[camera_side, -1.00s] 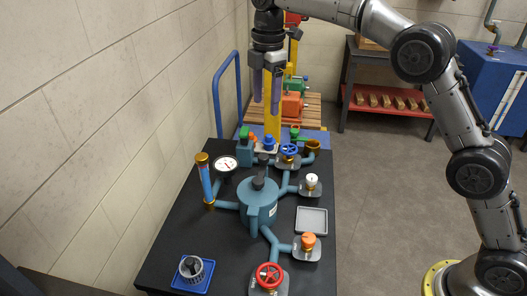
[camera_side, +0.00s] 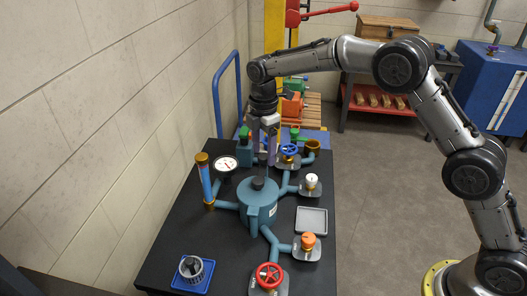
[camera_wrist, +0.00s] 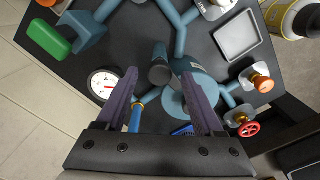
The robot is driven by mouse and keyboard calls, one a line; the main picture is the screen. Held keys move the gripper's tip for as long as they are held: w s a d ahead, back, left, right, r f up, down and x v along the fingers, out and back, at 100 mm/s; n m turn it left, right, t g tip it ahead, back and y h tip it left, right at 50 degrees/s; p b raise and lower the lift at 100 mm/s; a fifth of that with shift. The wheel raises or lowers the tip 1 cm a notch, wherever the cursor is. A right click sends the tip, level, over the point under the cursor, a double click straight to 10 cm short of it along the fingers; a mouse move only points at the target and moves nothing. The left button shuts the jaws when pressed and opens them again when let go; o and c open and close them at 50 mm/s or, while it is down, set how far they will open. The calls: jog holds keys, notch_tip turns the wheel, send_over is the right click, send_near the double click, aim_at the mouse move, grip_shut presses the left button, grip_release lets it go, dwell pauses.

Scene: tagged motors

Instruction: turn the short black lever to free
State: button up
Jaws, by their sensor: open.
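A teal round vessel (camera_side: 257,207) stands mid-table with a dark cap on top. A short dark upright piece, which looks like the black lever (camera_wrist: 158,72), stands beside the vessel in the wrist view. It lies in the gap between my fingertips in that picture; contact cannot be told. In the side view the fingers mostly hide it. My gripper (camera_side: 264,160) points down behind the vessel, its purple fingers apart and empty. The open fingers also show in the wrist view (camera_wrist: 160,80). The lever's position marks cannot be read.
Around the vessel are a blue handwheel (camera_side: 289,150), white knob (camera_side: 311,181), orange knob (camera_side: 308,240), red handwheel (camera_side: 269,275), gauge (camera_side: 224,164) and upright blue tube (camera_side: 205,182). A grey tray (camera_side: 312,221) lies right.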

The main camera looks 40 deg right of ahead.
jog(key=shift+f, duration=0.35)
jog(key=shift+c, duration=0.2)
grip_shut()
